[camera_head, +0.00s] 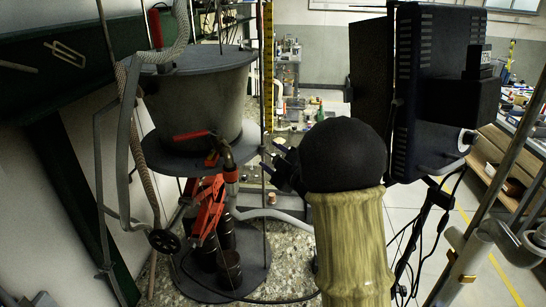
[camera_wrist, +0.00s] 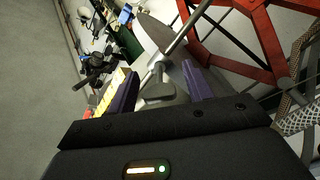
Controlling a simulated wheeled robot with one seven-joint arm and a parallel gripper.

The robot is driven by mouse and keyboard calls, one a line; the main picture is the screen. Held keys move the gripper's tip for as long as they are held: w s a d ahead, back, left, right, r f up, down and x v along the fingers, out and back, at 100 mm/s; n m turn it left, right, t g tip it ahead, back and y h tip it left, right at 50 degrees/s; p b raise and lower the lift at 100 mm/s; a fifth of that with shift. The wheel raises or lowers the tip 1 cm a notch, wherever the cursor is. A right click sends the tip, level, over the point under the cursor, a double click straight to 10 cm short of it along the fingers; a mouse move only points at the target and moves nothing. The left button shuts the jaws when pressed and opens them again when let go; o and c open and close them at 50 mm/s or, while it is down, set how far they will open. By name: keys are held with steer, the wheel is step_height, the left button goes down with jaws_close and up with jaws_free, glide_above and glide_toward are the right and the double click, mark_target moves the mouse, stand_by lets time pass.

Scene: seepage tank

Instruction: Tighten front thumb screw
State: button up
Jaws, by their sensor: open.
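In the wrist view a small grey thumb screw (camera_wrist: 157,88) with a flat wing sits at a thin metal rod (camera_wrist: 187,32). It shows between the two purple fingers of my gripper (camera_wrist: 160,70). The fingers are apart, with visible gaps on both sides of the screw, so I see no grip on it. In the head view my gripper (camera_head: 272,163) is a dark shape pointing left at the tank stand's front rod (camera_head: 264,205). The screw is too small or hidden there to make out.
The grey tank (camera_head: 200,100) stands on round plates, with a red clamp frame (camera_head: 207,210) and dark cups (camera_head: 229,268) below. A yellow ruler (camera_head: 268,60) rises beside the rod. A black equipment box (camera_head: 437,90) stands at the right. A hose (camera_head: 275,213) runs below my gripper.

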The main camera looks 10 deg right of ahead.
steer(key=c, duration=1)
steer(key=shift+m, duration=0.3)
steer(key=m+b, duration=0.2)
steer(key=m, duration=0.7)
steer(key=o, duration=1)
